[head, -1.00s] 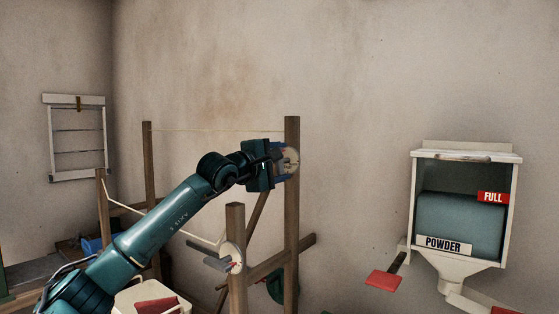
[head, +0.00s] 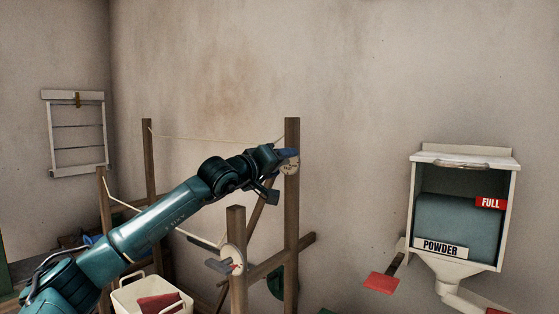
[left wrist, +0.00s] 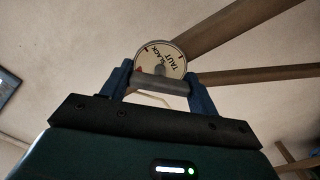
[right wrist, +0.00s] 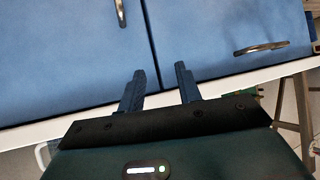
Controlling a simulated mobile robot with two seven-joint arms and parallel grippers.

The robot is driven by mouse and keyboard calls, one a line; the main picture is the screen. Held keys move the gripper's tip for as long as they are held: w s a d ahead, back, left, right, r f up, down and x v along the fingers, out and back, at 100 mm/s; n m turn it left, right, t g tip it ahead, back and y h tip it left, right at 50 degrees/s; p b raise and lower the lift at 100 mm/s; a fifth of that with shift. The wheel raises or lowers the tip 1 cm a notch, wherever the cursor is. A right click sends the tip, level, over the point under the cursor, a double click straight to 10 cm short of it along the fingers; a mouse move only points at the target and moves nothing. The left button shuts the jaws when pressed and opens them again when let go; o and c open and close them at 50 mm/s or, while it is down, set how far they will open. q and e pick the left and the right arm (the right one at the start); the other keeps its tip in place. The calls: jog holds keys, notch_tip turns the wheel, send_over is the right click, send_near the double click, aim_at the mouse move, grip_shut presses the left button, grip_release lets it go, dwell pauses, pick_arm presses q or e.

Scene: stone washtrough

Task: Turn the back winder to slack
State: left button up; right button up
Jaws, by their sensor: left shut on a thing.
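The back winder (head: 291,167) is a pale round dial on the tall right-hand wooden post (head: 292,215), partly hidden by my left gripper (head: 287,153). In the left wrist view the dial (left wrist: 158,53) reads TAUT and SLACK and has a red mark at its lower left. My left gripper (left wrist: 160,76) is shut on the winder's grey bar handle (left wrist: 162,86), tilted in the head view. A thin line (head: 205,139) runs from the back-left post and dips slightly. My right gripper (right wrist: 159,70) is open and empty.
The front winder (head: 236,260) sits on a shorter post below, with a thicker cord (head: 130,205) running left. A white bin (head: 150,294) with red cloth stands below my arm. A powder dispenser (head: 463,215) hangs at right. Blue cabinets (right wrist: 80,60) lie before the right wrist.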

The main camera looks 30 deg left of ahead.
pick_arm(q)
jog(key=m+p, duration=0.1)
jog(key=m, duration=0.4)
jog(key=shift+p, duration=0.35)
jog(key=shift+m, duration=0.3)
pick_arm(e)
jog(key=shift+s+d+r, duration=0.2)
jog(key=shift+d, duration=0.05)
jog(key=shift+f+g, duration=0.1)
jog(key=shift+g, duration=0.2)
pick_arm(q)
jog(key=o, duration=1)
